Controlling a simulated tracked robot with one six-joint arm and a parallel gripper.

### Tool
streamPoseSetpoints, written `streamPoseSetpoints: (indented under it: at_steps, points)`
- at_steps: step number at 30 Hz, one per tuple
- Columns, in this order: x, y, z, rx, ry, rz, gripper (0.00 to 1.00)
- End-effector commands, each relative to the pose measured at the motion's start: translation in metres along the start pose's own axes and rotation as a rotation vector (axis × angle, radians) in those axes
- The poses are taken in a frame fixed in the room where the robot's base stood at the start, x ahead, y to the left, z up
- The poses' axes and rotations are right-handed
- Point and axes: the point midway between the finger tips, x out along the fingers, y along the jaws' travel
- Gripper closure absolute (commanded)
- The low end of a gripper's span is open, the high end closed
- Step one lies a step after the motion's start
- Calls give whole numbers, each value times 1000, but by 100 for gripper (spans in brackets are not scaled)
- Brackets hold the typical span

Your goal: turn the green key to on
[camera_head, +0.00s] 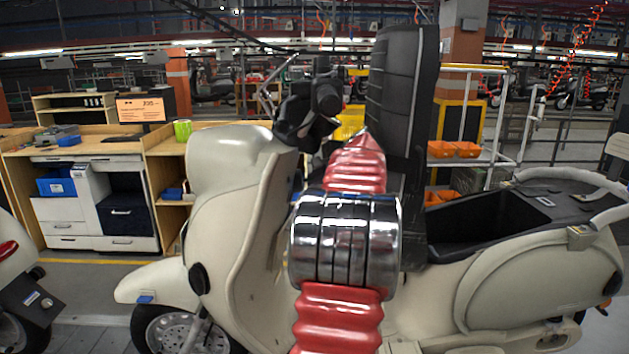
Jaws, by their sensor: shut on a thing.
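I see no green key; the scooter's front, where a key switch could sit, is partly hidden by my arm. A cream scooter (232,165) stands side-on in front of me, its handlebar (326,97) at the upper middle. My arm, with red bellows and chrome rings, rises across the scooter's middle. The arm narrows away from me towards the area right of the handlebar. My gripper does not show; it appears to be hidden beyond the arm. What it touches cannot be seen.
The scooter's black seat (402,90) is tipped upright just right of the handlebar, over an open compartment (490,222). Wooden desks (170,147) with a green cup (182,131) stand behind left. Part of another scooter (8,270) is at the left edge. Orange bins (442,150) sit behind right.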

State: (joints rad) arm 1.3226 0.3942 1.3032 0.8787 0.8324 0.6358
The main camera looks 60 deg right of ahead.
Motion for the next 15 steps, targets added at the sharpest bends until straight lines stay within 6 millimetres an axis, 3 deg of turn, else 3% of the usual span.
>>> streamPoseSetpoints:
  at_steps: [5, 6, 15]
  points:
    - [2, -3, 4, 25, -4, 68, 100]
    - [2, -3, 5, 32, -4, 76, 87]
    - [1, -6, 7, 28, -6, 66, 66]
